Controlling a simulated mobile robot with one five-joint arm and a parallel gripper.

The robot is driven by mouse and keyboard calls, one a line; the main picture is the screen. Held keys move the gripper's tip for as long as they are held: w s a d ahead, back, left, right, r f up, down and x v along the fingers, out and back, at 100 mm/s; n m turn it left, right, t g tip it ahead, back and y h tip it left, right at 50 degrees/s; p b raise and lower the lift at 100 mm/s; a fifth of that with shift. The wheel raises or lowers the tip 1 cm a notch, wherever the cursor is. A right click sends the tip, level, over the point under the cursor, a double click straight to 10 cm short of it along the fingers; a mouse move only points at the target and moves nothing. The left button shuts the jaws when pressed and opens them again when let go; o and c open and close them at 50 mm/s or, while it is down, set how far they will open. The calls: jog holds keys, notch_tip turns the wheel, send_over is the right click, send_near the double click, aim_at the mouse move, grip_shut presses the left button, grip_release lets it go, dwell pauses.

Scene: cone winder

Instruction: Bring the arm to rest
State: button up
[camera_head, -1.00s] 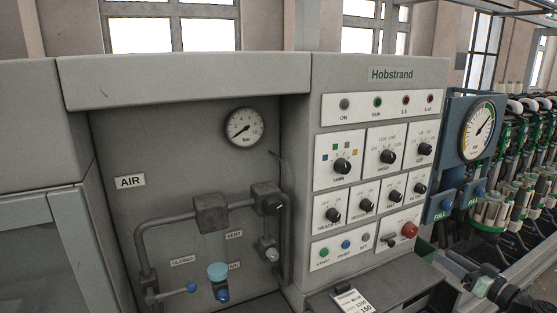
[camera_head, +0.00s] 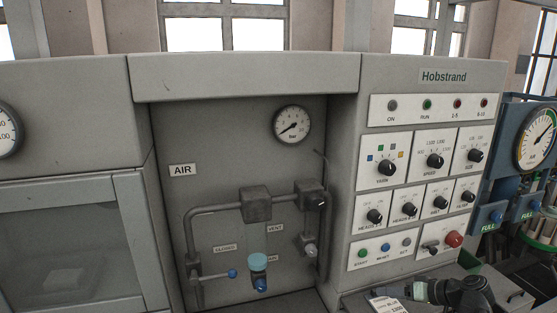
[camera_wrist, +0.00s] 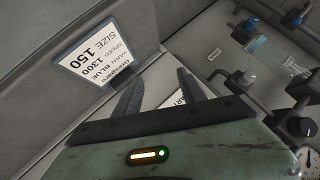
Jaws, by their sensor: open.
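My gripper (camera_wrist: 160,84) shows in the wrist view with its two dark fingers apart and nothing seen between them. Part of my arm (camera_head: 464,294) shows at the bottom right of the head view, in front of the lower control panel. A job card (camera_wrist: 103,55) lies beyond the left finger in the wrist view. It appears upside down there and reads size 150, speed 1300, yarn blue. The card's top (camera_head: 386,304) also shows at the bottom edge of the head view, just left of my arm. The fingertips cannot be made out in the head view.
The Hobstrand control panel (camera_head: 418,105) has knobs, lamps, buttons and a red knob (camera_head: 453,239). A glazed cabinet (camera_head: 70,250) stands at far left.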

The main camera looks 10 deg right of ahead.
jog(key=s+a+f+g+h, duration=0.1)
jog(key=a+f+g+h, duration=0.35)
jog(key=a, duration=0.85)
jog(key=s+a+f+g+h, duration=0.1)
jog(key=a+f+g+h, duration=0.4)
jog(key=a, duration=0.9)
notch_tip(320, 180, down, 8)
jog(key=d+y+b, duration=0.1)
jog(key=y+b, duration=0.1)
jog(key=b, duration=0.4)
jog(key=shift+w+r+t+b, duration=0.15)
jog(key=shift+w+t+b, duration=0.1)
jog(key=shift+t+b, duration=0.1)
jog(key=shift+d+y, duration=0.2)
jog(key=shift+y, duration=0.05)
